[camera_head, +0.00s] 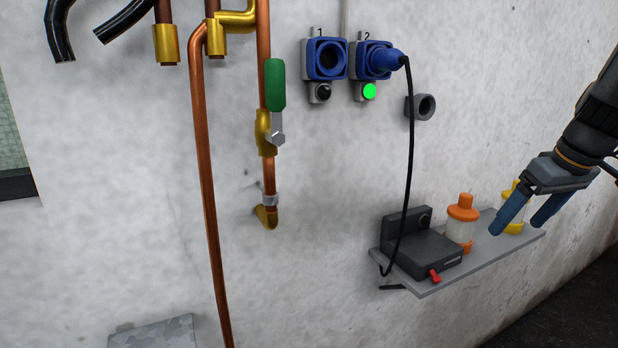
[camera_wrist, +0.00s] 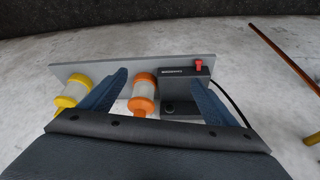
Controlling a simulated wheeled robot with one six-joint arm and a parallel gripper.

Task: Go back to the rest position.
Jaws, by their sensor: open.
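My gripper (camera_head: 520,217) hangs at the right in the head view, with its two blue fingers spread apart and nothing between them. It is in front of the right part of the grey shelf (camera_head: 435,284) and hides part of a yellow-capped container (camera_head: 514,227). In the wrist view my gripper (camera_wrist: 170,86) is also open. An orange-capped container (camera_wrist: 143,92) shows between the fingers in that view, apart from them. The yellow-capped container (camera_wrist: 70,97) stands left of the left finger there.
A black box (camera_head: 424,253) with a red switch (camera_head: 434,276) sits on the shelf. A cable (camera_head: 411,150) hangs from the blue plug in socket 2 (camera_head: 375,60), above a lit green lamp (camera_head: 369,92). Socket 1 (camera_head: 325,60) is empty. Copper pipes (camera_head: 208,180) and a green-handled valve (camera_head: 275,86) are further left.

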